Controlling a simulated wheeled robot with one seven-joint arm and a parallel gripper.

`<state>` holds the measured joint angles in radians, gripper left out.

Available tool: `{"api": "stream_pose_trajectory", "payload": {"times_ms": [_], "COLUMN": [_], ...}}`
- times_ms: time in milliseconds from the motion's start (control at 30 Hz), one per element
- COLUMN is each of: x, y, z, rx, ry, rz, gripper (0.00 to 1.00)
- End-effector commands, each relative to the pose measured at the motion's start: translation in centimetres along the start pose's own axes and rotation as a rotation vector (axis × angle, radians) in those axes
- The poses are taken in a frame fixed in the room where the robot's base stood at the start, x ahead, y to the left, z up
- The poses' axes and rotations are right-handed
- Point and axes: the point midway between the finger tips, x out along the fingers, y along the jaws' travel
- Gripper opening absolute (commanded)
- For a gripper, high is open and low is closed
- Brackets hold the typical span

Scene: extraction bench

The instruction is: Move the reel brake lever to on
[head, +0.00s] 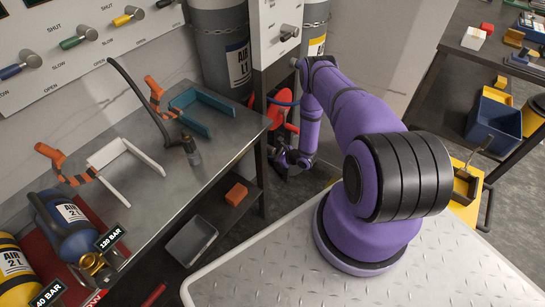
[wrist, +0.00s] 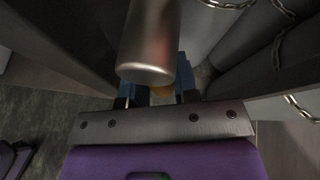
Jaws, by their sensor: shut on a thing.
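My gripper (wrist: 157,94) is low beside the red reel (head: 290,127) with the blue hose, past the right end of the steel bench; the hand also shows in the head view (head: 290,157). In the wrist view its two fingers are on either side of a thick, round-ended grey metal cylinder, which seems to be the handle of the reel brake lever (wrist: 148,45). The jaws are shut on it. A small orange-yellow patch shows between the fingers. In the head view my arm and hand cover the lever. Its on and off marks cannot be read.
A panel with a grey knob (head: 290,33) stands above the reel. Chained grey cylinders (head: 222,45) stand behind the bench. A yellow box (head: 465,185) is at right.

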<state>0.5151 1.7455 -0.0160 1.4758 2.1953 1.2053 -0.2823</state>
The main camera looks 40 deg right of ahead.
Motion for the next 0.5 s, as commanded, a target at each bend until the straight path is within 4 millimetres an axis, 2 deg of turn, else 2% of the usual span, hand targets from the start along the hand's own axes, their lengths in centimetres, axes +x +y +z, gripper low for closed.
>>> {"api": "stream_pose_trajectory", "payload": {"times_ms": [500], "x": [-0.5], "y": [-1.8], "z": [0.2], "rx": [-0.404], "ry": [0.088], "rz": [-0.17], "gripper": [0.04]}}
